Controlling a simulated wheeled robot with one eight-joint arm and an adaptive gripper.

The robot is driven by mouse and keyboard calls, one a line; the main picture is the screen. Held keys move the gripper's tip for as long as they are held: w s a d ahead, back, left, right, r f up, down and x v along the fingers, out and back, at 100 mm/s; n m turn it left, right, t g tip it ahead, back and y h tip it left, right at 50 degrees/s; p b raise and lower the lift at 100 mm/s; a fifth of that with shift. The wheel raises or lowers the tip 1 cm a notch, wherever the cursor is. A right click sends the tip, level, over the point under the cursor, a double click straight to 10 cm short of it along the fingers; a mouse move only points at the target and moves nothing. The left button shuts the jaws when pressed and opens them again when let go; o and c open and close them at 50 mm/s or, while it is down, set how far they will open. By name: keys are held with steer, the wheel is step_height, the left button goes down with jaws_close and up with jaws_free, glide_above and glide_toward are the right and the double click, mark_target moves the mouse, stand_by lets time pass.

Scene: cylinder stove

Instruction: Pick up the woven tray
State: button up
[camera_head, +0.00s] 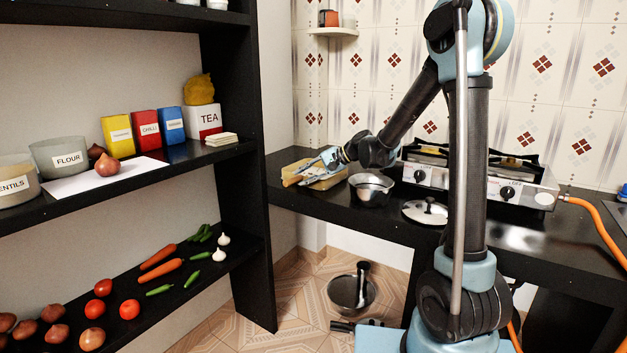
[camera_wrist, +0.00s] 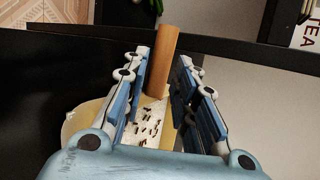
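The tan woven tray (camera_head: 331,181) lies at the left end of the black counter, its weave too small to make out. My gripper (camera_head: 309,172) is low over it, tilted down, and hides part of it. In the wrist view, a pale yellow rounded edge, seemingly the tray (camera_wrist: 76,121), shows under and left of the fingers. My gripper (camera_wrist: 164,62) has its two blue fingers apart. A wooden handle (camera_wrist: 166,55) and a pale piece with dark slots (camera_wrist: 145,128) show between them. I cannot tell whether the fingertips touch the handle.
A metal bowl (camera_head: 371,190) stands close right of the tray. A pot lid (camera_head: 425,211) and the stove (camera_head: 480,180) are farther right. A black shelf (camera_head: 232,180) rises on the left. A pan (camera_head: 351,292) is on the floor below.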

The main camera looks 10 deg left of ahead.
mark_target(296, 179)
steer(key=x, duration=0.4)
jaws_close()
steer(key=shift+r, duration=0.1)
